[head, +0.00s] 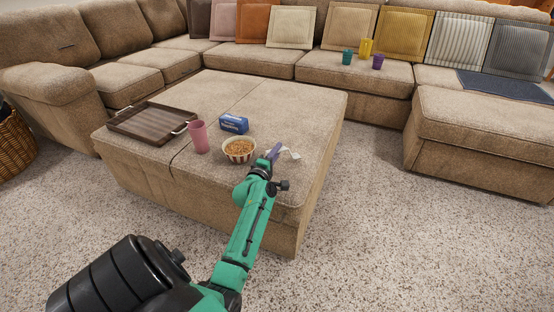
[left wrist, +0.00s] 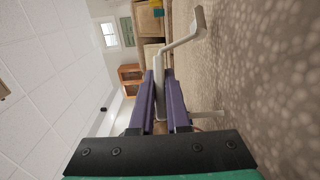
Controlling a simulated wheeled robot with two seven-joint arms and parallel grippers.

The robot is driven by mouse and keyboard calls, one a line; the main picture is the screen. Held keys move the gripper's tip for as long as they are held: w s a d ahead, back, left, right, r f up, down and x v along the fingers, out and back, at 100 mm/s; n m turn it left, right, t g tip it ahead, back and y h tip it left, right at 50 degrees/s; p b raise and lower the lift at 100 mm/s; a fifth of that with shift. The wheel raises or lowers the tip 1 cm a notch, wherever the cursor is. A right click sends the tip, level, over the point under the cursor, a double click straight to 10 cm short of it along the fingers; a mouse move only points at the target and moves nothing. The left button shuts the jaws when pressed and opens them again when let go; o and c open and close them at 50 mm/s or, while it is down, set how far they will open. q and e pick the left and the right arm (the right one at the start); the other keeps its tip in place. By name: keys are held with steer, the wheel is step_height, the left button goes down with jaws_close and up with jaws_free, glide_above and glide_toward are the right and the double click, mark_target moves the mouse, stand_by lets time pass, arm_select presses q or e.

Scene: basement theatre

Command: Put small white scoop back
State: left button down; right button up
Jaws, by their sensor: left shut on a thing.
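My left gripper (head: 273,152) is low over the near right part of the large beige ottoman, just right of a striped bowl. It is shut on the small white scoop (head: 293,154), which shows as a small pale shape beyond the fingers. In the left wrist view the purple fingers (left wrist: 161,92) clamp the scoop, and its thin bent white part (left wrist: 180,43) reaches up past the fingertips. I cannot tell whether the scoop touches the ottoman. The striped bowl (head: 232,158) holds brown snack pieces. My right gripper is not in view.
Green, yellow and purple cups stand on the sofa (head: 390,84) behind. The far right part of the ottoman top is clear.

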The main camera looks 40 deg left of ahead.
arm_select(q)
steer(key=shift+f, duration=0.75)
steer(key=shift+r, duration=0.2)
steer(key=shift+f, duration=0.15)
steer(key=c, duration=0.9)
jaws_free()
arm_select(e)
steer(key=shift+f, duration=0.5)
